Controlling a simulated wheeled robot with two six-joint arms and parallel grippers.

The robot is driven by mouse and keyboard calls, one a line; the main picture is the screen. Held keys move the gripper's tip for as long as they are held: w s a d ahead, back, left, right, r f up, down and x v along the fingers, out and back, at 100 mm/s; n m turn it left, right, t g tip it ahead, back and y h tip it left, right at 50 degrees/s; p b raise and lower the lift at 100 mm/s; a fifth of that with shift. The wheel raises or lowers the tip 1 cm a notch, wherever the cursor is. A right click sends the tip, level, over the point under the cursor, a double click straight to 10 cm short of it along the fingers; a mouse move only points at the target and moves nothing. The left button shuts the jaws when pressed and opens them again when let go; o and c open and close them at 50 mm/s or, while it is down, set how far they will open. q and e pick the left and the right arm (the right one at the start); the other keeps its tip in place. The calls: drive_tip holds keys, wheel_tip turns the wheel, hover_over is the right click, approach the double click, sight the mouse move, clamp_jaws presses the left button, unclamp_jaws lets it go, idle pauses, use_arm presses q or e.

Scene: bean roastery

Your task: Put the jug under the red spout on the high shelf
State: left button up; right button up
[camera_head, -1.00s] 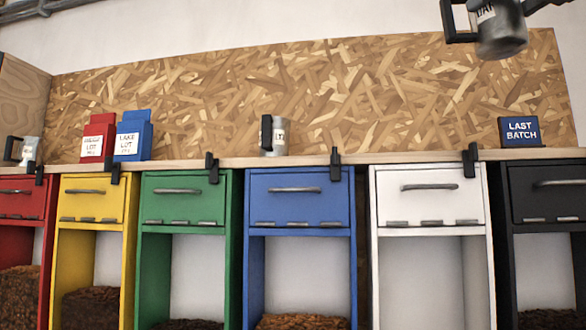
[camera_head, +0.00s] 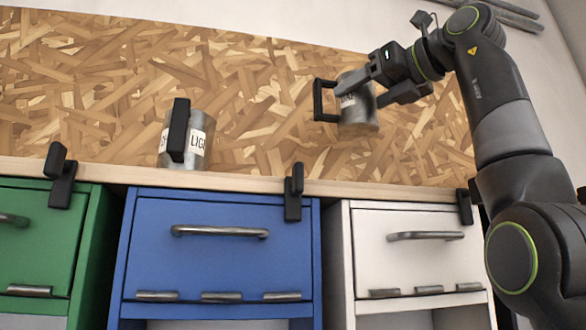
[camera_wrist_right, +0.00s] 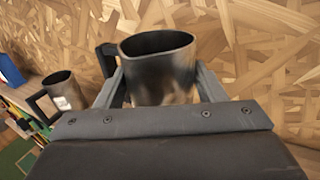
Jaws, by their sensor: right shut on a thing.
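My right gripper (camera_head: 362,92) is shut on a grey metal jug (camera_head: 358,112) with a black handle on its left and a partly hidden label. The jug is upright, above the shelf (camera_head: 240,183) and in front of the chipboard, over the left part of the white cabinet. In the right wrist view the jug (camera_wrist_right: 158,62) sits between both fingers, its mouth open and its inside dark. No red spout shows now. My left gripper is not in view.
A second metal jug (camera_head: 200,138), label starting "LIG", stands on the shelf above the blue cabinet (camera_head: 220,245); it also shows in the right wrist view (camera_wrist_right: 68,92). Black brackets (camera_head: 293,192) rise at the shelf edge. Shelf right of that jug is bare.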

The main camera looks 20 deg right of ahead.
sight(376, 123)
drive_tip(key=shift+s+d, duration=0.15)
drive_tip(key=shift+s, duration=0.15)
drive_tip(key=shift+s+f, duration=0.1)
drive_tip(key=shift+f, duration=0.1)
drive_tip(key=f, duration=0.2)
drive_tip(key=w+f, duration=0.1)
drive_tip(key=f, duration=0.1)
drive_tip(key=shift+w+f, duration=0.15)
drive_tip(key=shift+s+f, duration=0.35)
drive_tip(key=shift+f, duration=0.35)
drive_tip(key=shift+w+a+f, duration=0.1)
drive_tip(key=shift+f, duration=0.6)
drive_tip(key=shift+w+a+f, duration=0.1)
drive_tip(key=shift+f, duration=0.55)
drive_tip(key=shift+d+f, duration=0.2)
drive_tip(key=shift+f, duration=0.4)
drive_tip(key=shift+s, duration=0.1)
drive_tip(key=shift+a, duration=0.15)
